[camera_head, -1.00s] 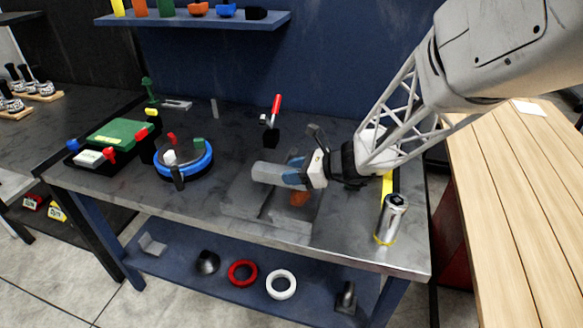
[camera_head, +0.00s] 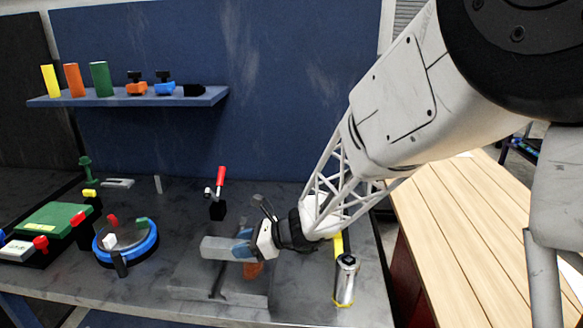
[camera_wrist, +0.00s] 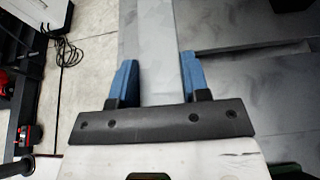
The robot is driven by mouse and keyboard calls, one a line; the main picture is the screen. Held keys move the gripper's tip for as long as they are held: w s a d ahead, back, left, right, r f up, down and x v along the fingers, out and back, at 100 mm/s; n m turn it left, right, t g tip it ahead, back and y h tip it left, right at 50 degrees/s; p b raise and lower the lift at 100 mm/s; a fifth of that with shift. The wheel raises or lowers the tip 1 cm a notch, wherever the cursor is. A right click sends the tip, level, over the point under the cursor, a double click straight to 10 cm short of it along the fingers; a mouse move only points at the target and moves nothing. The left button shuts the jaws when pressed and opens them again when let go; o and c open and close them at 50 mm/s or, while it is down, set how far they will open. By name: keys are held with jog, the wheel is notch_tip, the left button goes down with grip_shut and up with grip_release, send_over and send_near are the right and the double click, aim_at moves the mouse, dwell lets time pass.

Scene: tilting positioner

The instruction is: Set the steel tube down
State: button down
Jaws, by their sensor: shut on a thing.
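The steel tube (camera_head: 217,247) is a light grey, straight bar, lying roughly level in the head view. It also shows in the wrist view (camera_wrist: 158,45), reaching away between the fingers. My gripper (camera_head: 243,246) is shut on its right end, with one blue finger on each side in the wrist view (camera_wrist: 159,80). The tube is over a grey block-like fixture (camera_head: 192,285) on the bench. I cannot tell whether the tube touches the fixture. An orange part (camera_head: 253,270) is partly hidden below the gripper.
A shiny cylinder (camera_head: 345,281) stands right of the gripper near a yellow strip. A red-handled clamp (camera_head: 220,190) stands behind. A blue-ringed round fixture (camera_head: 125,245) and green box (camera_head: 50,222) are at left. A wooden table (camera_head: 470,235) is at right.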

jog(key=w+d+r+m+t+h, duration=0.2)
jog(key=w+d+m+t, duration=0.3)
jog(key=w, duration=0.6)
jog(key=w+d+r+m+t+h, duration=0.1)
jog(key=w+d+r+m+t, duration=0.25)
jog(key=w+d, duration=0.55)
jog(key=w+d+m+t+h, duration=0.1)
jog(key=w+d+m+h, duration=0.2)
jog(key=d, duration=0.4)
jog(key=w+d+m+t+h, duration=0.2)
jog(key=w+d+m+h, duration=0.1)
jog(key=d, duration=0.4)
jog(key=w+d+r+m+t+h, duration=0.1)
jog(key=w+d+m+t+h, duration=0.1)
jog(key=d, duration=0.6)
jog(key=shift+w+m+h, duration=0.75)
jog(key=shift+w+h, duration=0.45)
jog(key=shift+w, duration=0.1)
jog(key=shift+a, duration=0.15)
